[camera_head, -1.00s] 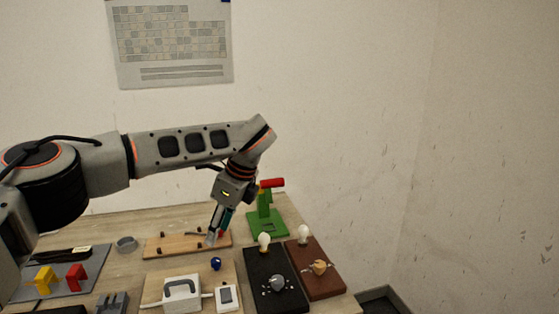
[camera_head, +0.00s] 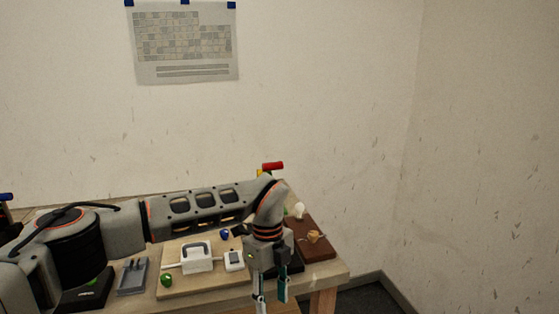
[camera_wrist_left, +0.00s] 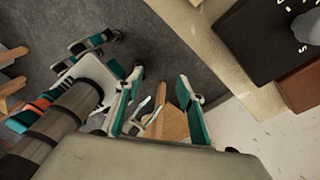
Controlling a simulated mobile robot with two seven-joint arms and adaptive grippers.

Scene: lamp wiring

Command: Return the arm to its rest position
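My left arm comes in from the left of the head view and reaches over the table. My left gripper (camera_head: 271,289) hangs pointing down at the table's front right edge. Its teal fingers are apart and nothing shows between them. In the left wrist view the spread fingers of the left gripper (camera_wrist_left: 160,105) are over the floor, beside the table edge. Another gripper with teal parts, my right one (camera_wrist_left: 105,65), shows at the left of that view. Its finger opening is not clear.
The table (camera_head: 210,295) holds a white device (camera_head: 197,257) on a wooden board, a grey holder (camera_head: 132,277), a green knob (camera_head: 166,280) and a brown board (camera_head: 320,247) with a bulb (camera_head: 299,211). My arm hides the table's back part. Floor is free at the right.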

